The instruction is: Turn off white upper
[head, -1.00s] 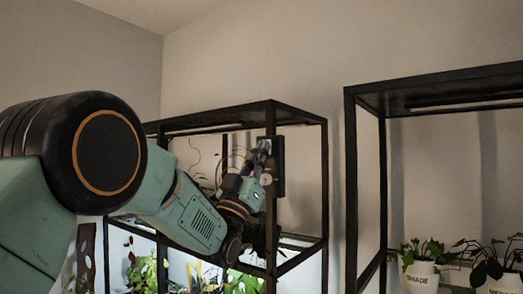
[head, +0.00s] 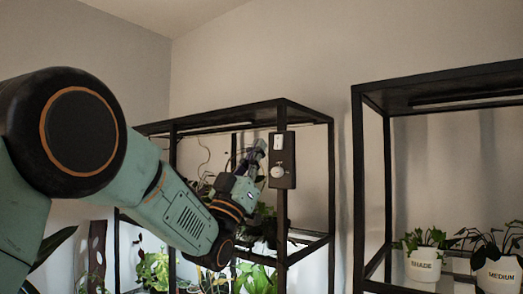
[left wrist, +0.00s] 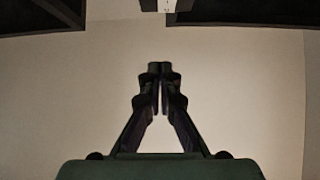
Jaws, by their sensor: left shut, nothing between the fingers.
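A dark switch box (head: 288,180) is fixed to the front post of the left black shelf rack. It carries a white upper switch (head: 278,142) and a pale round knob (head: 277,172) below it. My left gripper (head: 259,150) is shut and empty. In the head view its tips are just left of the white switch; I cannot tell whether they touch the box. In the left wrist view the shut fingers (left wrist: 160,68) point up the picture against a plain wall, with a small white piece cut off at the top edge that I cannot identify for sure. My right gripper is not in view.
The left rack (head: 231,116) holds leafy plants (head: 155,268) low down, behind my left arm. A second black rack (head: 358,180) stands at right with a pot marked SHADE (head: 424,264) and a pot marked MEDIUM (head: 498,274). Bare wall shows between the racks.

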